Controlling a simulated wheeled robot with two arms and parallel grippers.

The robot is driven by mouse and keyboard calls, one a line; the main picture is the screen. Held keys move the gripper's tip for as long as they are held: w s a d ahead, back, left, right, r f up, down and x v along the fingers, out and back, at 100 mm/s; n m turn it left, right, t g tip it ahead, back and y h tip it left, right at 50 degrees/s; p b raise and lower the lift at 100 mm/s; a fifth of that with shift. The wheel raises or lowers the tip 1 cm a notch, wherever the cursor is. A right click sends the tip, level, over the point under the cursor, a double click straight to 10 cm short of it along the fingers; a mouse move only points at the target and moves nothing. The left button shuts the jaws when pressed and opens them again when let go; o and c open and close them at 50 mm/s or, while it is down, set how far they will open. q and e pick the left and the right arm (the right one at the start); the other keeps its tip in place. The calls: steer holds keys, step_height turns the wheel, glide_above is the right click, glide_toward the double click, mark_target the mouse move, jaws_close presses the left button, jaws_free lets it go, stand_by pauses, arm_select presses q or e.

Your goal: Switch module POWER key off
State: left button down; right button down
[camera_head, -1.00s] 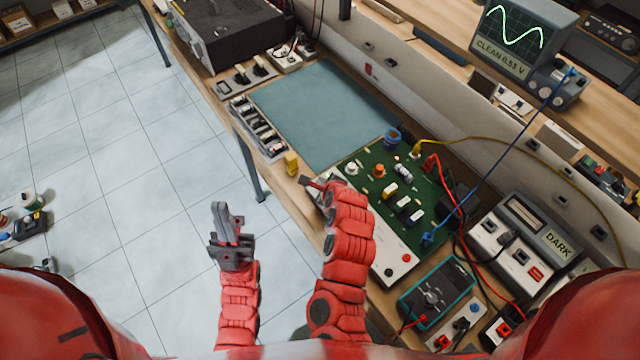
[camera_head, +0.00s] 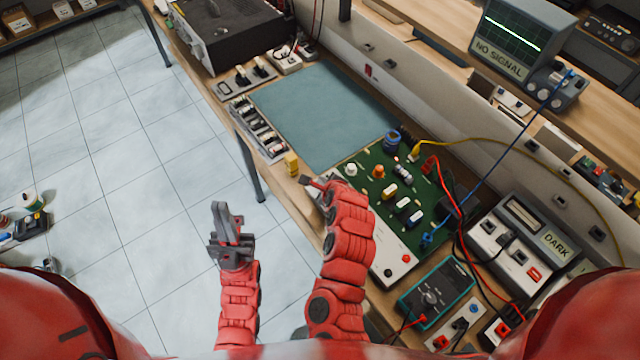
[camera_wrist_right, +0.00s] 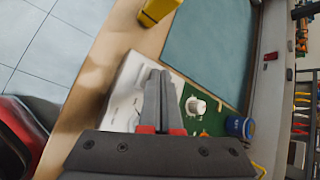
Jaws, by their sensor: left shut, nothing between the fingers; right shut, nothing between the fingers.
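The module is a green circuit board (camera_head: 410,222) with a white front panel (camera_head: 390,268) along its near left side. My right gripper (camera_head: 311,183) is shut and empty at the far left end of that panel. In the right wrist view its shut fingers (camera_wrist_right: 159,78) lie over the white panel (camera_wrist_right: 128,92). They and the gripper body cover part of it, and I cannot make out the POWER key or its position. My left gripper (camera_head: 228,212) is shut and empty, over the floor left of the bench. An oscilloscope (camera_head: 508,45) shows a flat line and "NO SIGNAL".
A yellow block (camera_head: 291,163) stands near the bench edge, just beyond my right gripper. A blue-green mat (camera_head: 325,112) lies clear behind it. A teal multimeter (camera_head: 437,294) and a grey box labelled DARK (camera_head: 518,248) stand to the right, with cables.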

step_height(320, 180, up, 6)
steer(key=p, duration=0.4)
steer(key=shift+f, duration=0.1)
stand_by(0.4)
